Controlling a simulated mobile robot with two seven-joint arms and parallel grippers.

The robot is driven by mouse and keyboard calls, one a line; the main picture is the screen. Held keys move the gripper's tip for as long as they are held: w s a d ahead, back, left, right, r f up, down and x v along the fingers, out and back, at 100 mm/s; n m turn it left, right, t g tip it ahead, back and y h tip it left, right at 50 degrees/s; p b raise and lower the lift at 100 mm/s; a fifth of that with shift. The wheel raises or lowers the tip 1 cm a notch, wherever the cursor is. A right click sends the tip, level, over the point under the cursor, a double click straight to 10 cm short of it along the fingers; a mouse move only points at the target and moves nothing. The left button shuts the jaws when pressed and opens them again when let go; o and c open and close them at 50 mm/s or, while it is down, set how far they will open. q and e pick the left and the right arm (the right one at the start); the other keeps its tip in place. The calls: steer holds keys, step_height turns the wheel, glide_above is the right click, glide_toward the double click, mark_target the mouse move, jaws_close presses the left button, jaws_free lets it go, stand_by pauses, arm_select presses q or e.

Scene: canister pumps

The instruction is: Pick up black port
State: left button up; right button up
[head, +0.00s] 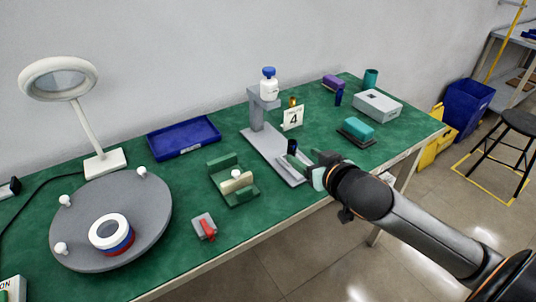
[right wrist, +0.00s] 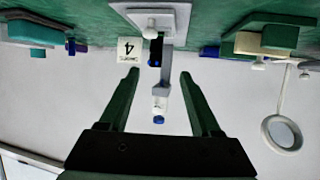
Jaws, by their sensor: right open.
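The black port (head: 292,147) is a small dark upright piece on the front part of the grey stand's base (head: 262,143). In the right wrist view, which looks upside down, the black port (right wrist: 155,46) has a blue end and lies just beyond the fingertips, in line with the gap. My right gripper (head: 309,166) is at the front right of the stand, close to the port. In the wrist view its two green fingers (right wrist: 158,74) are spread with nothing between them at the tips. My left gripper is not in view.
A white bottle with a blue cap (head: 269,84) tops the stand. A card marked 4 (head: 292,118) stands behind. A green fixture (head: 233,182), grey disc (head: 150,213), blue tray (head: 183,137) and lamp (head: 101,162) are left. A teal block (head: 358,127) and grey box (head: 378,105) are right.

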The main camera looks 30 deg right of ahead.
mark_target(292, 150)
steer(key=shift+w, duration=0.4)
steer(key=x, duration=0.4)
steer(key=b+x, duration=0.1)
steer(key=x, duration=0.6)
steer(key=shift+w+d+f+b, duration=0.25)
steer(key=shift+d+b, duration=0.1)
steer(key=shift+d, duration=0.1)
steer(key=shift+s, duration=0.1)
jaws_close()
